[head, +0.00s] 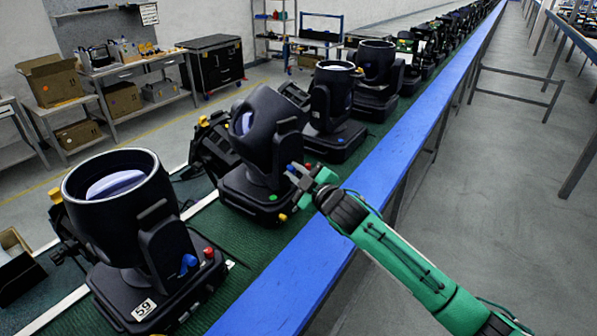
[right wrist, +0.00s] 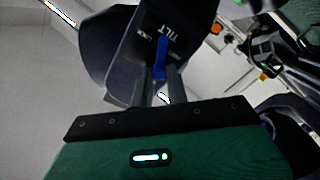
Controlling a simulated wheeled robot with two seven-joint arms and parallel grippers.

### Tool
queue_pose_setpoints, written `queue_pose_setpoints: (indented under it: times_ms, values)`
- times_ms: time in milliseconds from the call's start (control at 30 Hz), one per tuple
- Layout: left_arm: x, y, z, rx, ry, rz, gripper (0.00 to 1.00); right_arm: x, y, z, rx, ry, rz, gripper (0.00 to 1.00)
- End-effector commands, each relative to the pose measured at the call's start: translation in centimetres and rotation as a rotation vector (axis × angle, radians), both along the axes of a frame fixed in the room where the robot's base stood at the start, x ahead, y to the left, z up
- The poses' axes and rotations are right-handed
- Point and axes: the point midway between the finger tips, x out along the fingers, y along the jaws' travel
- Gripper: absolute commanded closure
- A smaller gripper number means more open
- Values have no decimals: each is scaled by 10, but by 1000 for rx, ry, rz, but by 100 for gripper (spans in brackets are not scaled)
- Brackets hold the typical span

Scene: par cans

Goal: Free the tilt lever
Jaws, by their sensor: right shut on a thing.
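The tilt lever (right wrist: 160,55) is a small blue handle on the dark yoke arm of a black moving-head light (head: 262,140), the second from the front. A white TILT marking is printed beside it in the right wrist view. My right gripper (head: 300,176) reaches in from the right, and its fingers (right wrist: 162,90) are shut on the blue lever. The lever's lower end is hidden between the fingers. The light's head is tilted, its lens facing left. My left gripper is not in view.
The front light (head: 120,220), with a 59 label, stands close by on the green belt (head: 215,225), showing its own blue lever and red knob. More lights run in a row behind. A blue rail (head: 310,270) edges the belt. Grey floor to the right is open.

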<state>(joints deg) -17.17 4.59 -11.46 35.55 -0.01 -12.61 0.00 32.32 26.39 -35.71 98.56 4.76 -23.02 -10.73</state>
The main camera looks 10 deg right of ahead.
Motion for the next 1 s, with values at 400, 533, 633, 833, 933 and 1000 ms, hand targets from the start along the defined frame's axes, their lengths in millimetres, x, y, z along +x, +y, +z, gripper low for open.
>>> queue_pose_setpoints:
  times_ms: [400,533,633,833,933,1000]
  values:
    - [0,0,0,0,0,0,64,-1,2,-1,-71,-33,1,100]
    - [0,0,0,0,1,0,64,-1,2,-1,-71,-34,1,100]
    - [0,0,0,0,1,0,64,-1,2,-1,-71,-33,1,100]
    - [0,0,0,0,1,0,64,-1,2,-1,-70,-33,1,63]
    - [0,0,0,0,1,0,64,-1,2,-1,-70,-32,0,63]
    - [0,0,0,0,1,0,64,-1,2,-1,-70,-32,0,63]
